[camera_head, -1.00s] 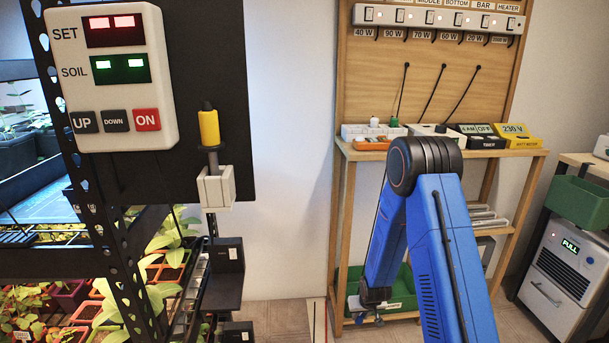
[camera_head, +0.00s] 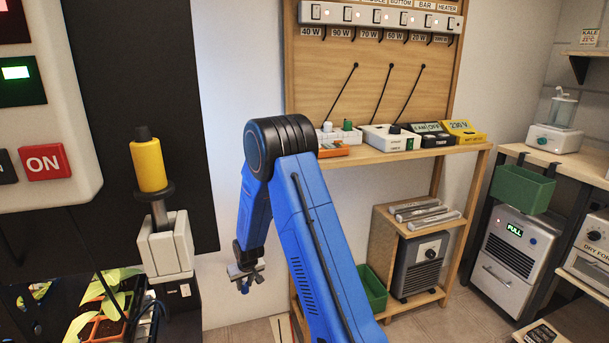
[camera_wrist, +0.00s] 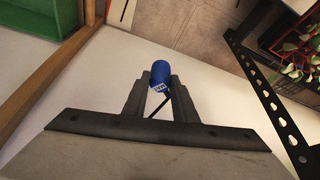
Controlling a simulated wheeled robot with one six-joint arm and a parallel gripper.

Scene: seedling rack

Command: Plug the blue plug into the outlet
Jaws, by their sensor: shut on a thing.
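The blue plug (camera_wrist: 160,72) with a small white label shows in the wrist view between the fingertips of my gripper (camera_wrist: 160,84), which is shut on it. A dark cable runs back from it between the fingers. In the head view my gripper (camera_head: 246,276) hangs low in front of the pale wall, left of the wooden bench. A white socket block (camera_head: 338,135) with green and white parts and a white box (camera_head: 390,138) sit on the bench top, well above my gripper. I cannot tell which one is the outlet.
The seedling rack's dark panel (camera_head: 112,110) and a yellow-handled tool (camera_head: 149,165) in a pale holder (camera_head: 166,246) are close at left. A green bin (camera_head: 374,289) and a grey heater-like box (camera_head: 418,264) stand under the bench. A labelled switch strip (camera_head: 380,17) hangs above.

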